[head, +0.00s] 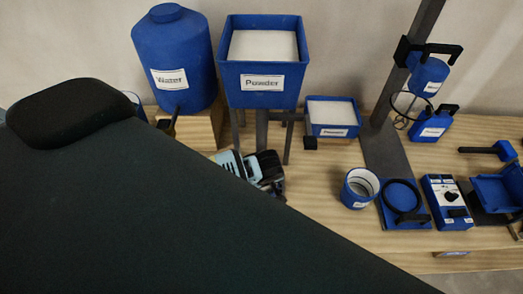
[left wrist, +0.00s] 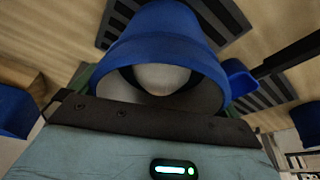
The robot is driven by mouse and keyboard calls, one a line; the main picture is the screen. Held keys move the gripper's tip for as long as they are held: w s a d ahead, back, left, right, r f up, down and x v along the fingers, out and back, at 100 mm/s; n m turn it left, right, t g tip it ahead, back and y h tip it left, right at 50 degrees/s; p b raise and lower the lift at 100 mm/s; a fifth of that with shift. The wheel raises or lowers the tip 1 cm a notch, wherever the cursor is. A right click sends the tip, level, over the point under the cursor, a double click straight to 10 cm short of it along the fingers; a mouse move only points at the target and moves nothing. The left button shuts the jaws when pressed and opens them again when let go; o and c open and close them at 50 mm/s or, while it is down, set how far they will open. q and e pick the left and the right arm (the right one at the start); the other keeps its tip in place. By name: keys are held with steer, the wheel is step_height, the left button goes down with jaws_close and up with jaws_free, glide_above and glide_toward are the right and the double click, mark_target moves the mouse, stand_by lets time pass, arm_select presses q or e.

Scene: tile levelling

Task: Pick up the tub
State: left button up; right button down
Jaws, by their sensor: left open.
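A small round blue tub (head: 357,192) with a pale inside and a white label stands upright on the wooden table in the head view. My left gripper (head: 268,174) is left of it, apart from it, below the powder hopper, and partly hidden by my dark arm. It is open. In the left wrist view, a blue round container (left wrist: 165,45) with a grey and white inside fills the middle, close in front of the gripper's body. I cannot tell whether it is the same tub. My right gripper is not in view.
A blue water tank (head: 183,60) and a powder hopper (head: 262,92) on legs stand at the back. A powder tray (head: 333,112) is beside them. A mixer stand (head: 385,150), a blue ring base (head: 402,217) and a blue control box (head: 447,203) lie right of the tub.

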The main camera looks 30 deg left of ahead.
arm_select(q)
steer(key=shift+w+r, duration=0.1)
steer(key=c, duration=1.5)
steer(key=shift+r, duration=0.85)
steer(key=s+d, duration=0.3)
steer(key=s, duration=0.2)
steer(key=s+d, duration=0.3)
steer(key=s, duration=0.2)
steer(key=s+d, duration=0.3)
steer(key=s, duration=0.2)
steer(key=shift+s+d, duration=0.15)
steer(key=shift+d, duration=0.05)
